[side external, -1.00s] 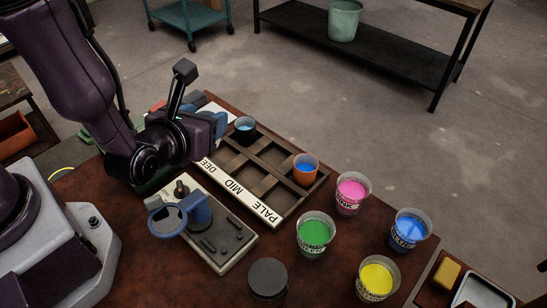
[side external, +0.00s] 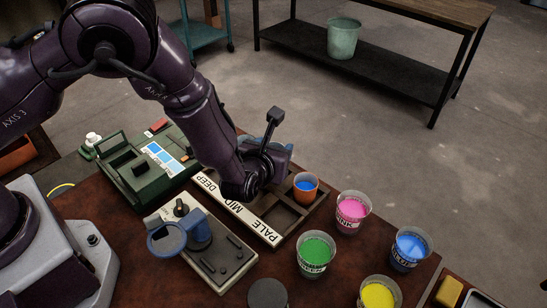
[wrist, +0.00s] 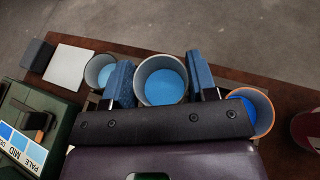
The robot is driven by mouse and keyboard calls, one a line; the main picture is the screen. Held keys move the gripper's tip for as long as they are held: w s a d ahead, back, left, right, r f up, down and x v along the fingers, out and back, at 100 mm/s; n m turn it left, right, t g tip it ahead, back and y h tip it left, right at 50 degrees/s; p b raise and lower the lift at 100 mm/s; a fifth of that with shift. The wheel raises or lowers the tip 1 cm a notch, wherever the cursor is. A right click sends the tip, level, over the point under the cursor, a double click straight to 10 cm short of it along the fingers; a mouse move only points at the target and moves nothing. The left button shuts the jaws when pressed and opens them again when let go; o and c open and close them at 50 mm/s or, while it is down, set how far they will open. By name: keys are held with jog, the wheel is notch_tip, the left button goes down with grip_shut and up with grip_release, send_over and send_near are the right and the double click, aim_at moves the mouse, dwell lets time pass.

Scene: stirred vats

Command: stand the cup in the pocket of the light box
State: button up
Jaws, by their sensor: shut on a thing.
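My gripper (wrist: 160,88) is shut on a grey-rimmed cup (wrist: 160,65) of mid-blue liquid, with one blue finger on each side. The cup looks upright from above. In the side view my gripper (side external: 270,155) is over the far side of the dark compartment rack, and my arm hides the held cup. I cannot tell how high its base is. The green box (side external: 135,192), which I take to be the light box, stands left of the rack and carries a blue swatch card. It also shows at the wrist view's left edge (wrist: 60,107). Its pocket is not clear.
A cup of light-blue liquid (wrist: 98,76) and an orange cup (side external: 306,190) flank the held cup. The rack (side external: 272,240) is labelled DEEP, MID, PALE. Pink (side external: 352,212), green (side external: 315,258), blue (side external: 409,250) and yellow (side external: 377,295) cups stand right. A grey device (side external: 210,250) is in front.

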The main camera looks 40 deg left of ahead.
jog(key=shift+f, duration=1.35)
jog(key=shift+f, duration=0.15)
jog(key=o, duration=0.9)
